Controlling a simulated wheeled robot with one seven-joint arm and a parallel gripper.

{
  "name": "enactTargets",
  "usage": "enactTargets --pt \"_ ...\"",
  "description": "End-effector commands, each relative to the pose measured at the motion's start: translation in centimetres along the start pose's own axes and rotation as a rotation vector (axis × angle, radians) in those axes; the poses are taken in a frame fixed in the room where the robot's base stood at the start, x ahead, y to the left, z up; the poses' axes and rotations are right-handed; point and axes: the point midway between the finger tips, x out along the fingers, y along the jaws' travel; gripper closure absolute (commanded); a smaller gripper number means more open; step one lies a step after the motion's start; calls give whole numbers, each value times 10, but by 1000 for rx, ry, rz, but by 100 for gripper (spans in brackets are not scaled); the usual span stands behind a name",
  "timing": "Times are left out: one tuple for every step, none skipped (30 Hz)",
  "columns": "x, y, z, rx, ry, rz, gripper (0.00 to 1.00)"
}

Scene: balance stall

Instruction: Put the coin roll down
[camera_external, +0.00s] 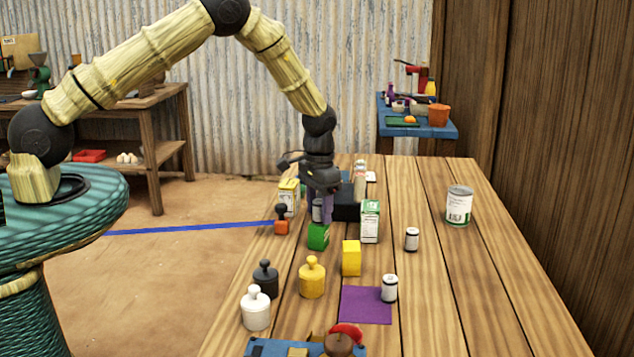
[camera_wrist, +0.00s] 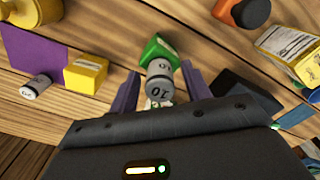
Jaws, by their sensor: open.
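The green block also shows under the roll in the wrist view (camera_wrist: 153,50). My gripper (camera_external: 322,212) points down over the block. Another similar roll (camera_external: 389,288) stands on the purple mat (camera_external: 358,306), and one (camera_external: 412,239) stands on bare wood.
Close around are a green and white carton (camera_external: 370,222), a yellow block (camera_external: 351,258), an orange weight (camera_external: 281,222) and a yellow carton (camera_external: 289,197). Yellow, black and white knobbed weights stand nearer. A can (camera_external: 459,206) stands right. The table's right side is mostly clear.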

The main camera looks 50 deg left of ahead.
Motion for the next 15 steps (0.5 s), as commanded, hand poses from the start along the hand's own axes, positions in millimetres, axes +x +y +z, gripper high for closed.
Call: enactTargets --pt "-4 0 0 0 2 0 52" --pt "-6 0 -1 0 3 0 52" --pt "-9 0 -1 1 3 0 52" --pt "-13 0 -1 1 4 0 52" --pt "-17 0 -1 1 4 0 52" --pt "-23 0 -1 1 4 0 52" --pt "-28 0 -1 1 5 1 52" --pt "-34 0 -1 0 5 1 52" --pt "-41 0 -1 0 6 1 52" --pt "-48 0 -1 0 6 1 52" --pt "-53 0 -1 0 6 1 52" --pt "-62 0 -1 0 6 1 52" --pt "-68 0 -1 1 6 0 52" --pt "-74 0 -1 1 6 0 52" --pt "-82 0 -1 1 6 1 52"
